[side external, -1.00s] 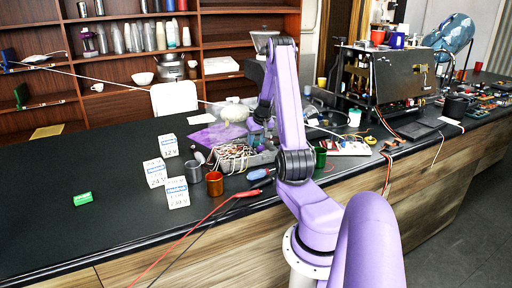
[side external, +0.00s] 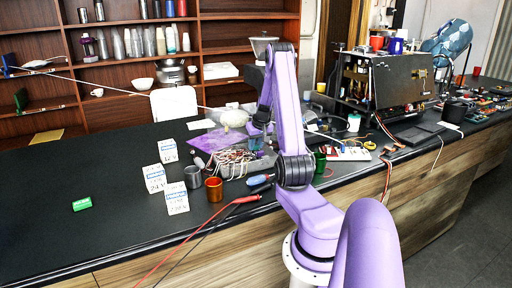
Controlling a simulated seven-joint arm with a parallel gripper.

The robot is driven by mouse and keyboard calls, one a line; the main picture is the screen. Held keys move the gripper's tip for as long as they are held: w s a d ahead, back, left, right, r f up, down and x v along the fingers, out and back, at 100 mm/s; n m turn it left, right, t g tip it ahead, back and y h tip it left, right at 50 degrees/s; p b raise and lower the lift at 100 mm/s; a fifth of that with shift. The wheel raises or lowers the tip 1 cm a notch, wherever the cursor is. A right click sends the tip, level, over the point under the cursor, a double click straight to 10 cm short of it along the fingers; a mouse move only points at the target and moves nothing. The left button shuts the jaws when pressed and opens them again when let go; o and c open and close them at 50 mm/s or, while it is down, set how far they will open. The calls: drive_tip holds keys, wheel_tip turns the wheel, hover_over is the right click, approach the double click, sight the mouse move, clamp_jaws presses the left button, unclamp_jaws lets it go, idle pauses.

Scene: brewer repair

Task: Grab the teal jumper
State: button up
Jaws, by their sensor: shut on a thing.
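A tray (side external: 229,177) holds a tangle of mostly pale and reddish jumper wires (side external: 236,160) near the middle of the bench. My gripper (side external: 260,132) points down at the tray's back right, partly hidden by my own arm. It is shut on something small. A teal-blue patch (side external: 256,143) shows just below the fingers and looks like the teal jumper, but its outline is too small to make out. I cannot tell whether it is clear of the other wires.
Left of the tray stand a grey cup (side external: 192,177), an orange-brown cup (side external: 214,190) and white labelled blocks (side external: 155,178). A red lead (side external: 215,213) crosses the front edge. A black machine (side external: 400,85) stands at the right. The bench's left side is mostly clear.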

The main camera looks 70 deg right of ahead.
drive_tip(key=shift+r, duration=0.55)
drive_tip(key=s+a+r, duration=0.7)
drive_tip(key=a+r, duration=0.4)
drive_tip(key=a, duration=0.1)
drive_tip(key=shift+s, duration=0.2)
